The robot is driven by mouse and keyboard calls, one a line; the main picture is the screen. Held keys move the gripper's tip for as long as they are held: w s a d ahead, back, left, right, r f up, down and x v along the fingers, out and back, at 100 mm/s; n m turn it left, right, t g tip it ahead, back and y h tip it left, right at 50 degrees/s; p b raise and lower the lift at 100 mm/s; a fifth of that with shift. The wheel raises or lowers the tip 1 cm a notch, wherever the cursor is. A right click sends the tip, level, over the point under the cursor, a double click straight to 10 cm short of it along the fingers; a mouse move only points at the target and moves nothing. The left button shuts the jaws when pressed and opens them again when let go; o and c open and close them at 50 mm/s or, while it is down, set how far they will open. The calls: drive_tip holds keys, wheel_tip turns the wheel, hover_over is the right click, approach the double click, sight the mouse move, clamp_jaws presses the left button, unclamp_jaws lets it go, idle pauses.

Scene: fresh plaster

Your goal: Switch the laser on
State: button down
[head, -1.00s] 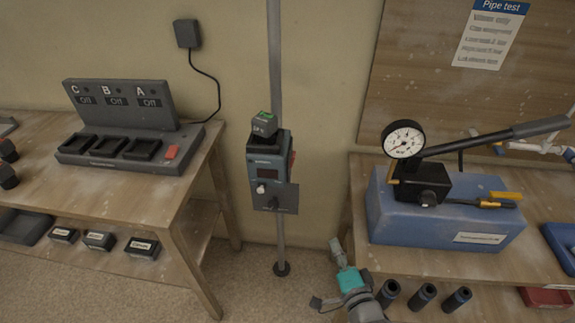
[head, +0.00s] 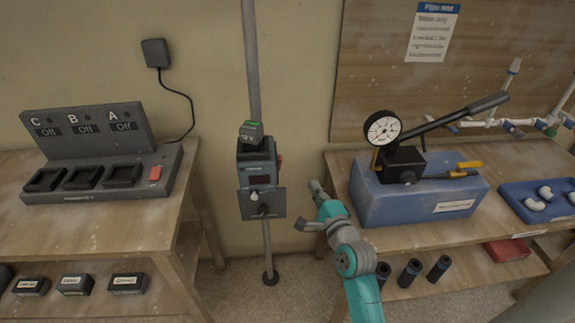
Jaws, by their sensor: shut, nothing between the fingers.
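The laser (head: 257,170) is a dark blue-grey box on a grey upright pole. It has a dark display window and a pale knob on its front. A dark battery block with a green top (head: 251,131) sits on it. A small red part (head: 280,161) shows at its right side. A grey plate (head: 262,203) is below the display. My gripper (head: 315,188) is shut and empty, a short way right of the laser and apart from it in the picture.
A charger (head: 90,150) with several empty bays and "Off" labels stands on the left bench. On the right bench are a blue test pump (head: 410,200) with a gauge and lever, and a blue tray (head: 515,204). A board with a "Pipe test" sheet (head: 432,32) stands behind.

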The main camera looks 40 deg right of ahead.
sight(279, 163)
drive_tip(key=w+r, duration=0.1)
drive_tip(key=w, duration=1)
drive_tip(key=shift+w+r, duration=0.15)
drive_tip(key=shift+w, duration=0.1)
drive_tip(key=shift+d, duration=0.1)
drive_tip(key=shift+w+a+r+n, duration=0.2)
drive_tip(key=shift+a+n, duration=0.1)
drive_tip(key=shift+n, duration=0.2)
